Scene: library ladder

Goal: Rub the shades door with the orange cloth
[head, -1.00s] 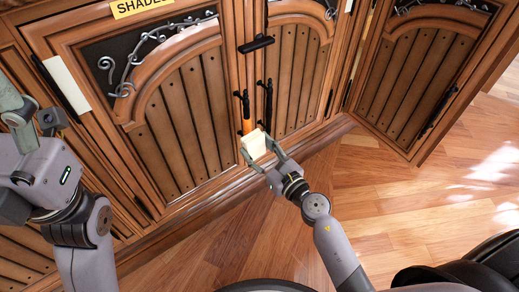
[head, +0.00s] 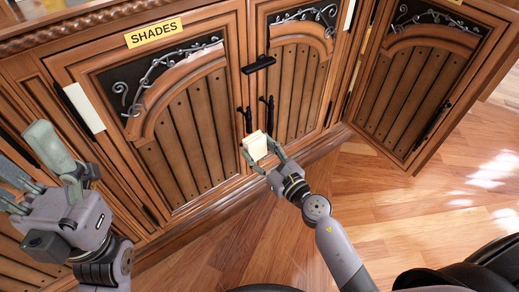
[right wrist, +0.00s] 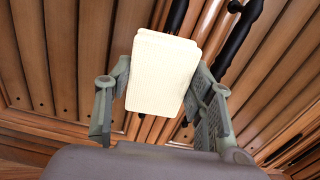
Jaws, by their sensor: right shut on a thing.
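The shades door (head: 188,125) is a brown wooden panel with an arched plank front, metal scrollwork and a yellow SHADES label (head: 154,32) above it. My right gripper (head: 262,152) is shut on a pale cream cloth-like pad (head: 255,145); I see no orange cloth. The pad, also in the right wrist view (right wrist: 162,75), is upright between the fingers, near the lower right edge of the shades door. Whether it touches the door I cannot tell. My left gripper (head: 38,165) is empty with fingers spread, in front of the cabinet at the left.
Black handles (head: 247,118) stand along the seam between the shades door and the neighbouring door (head: 297,85). Another door (head: 412,90) stands angled outward at the right. White strips are on the door edges.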

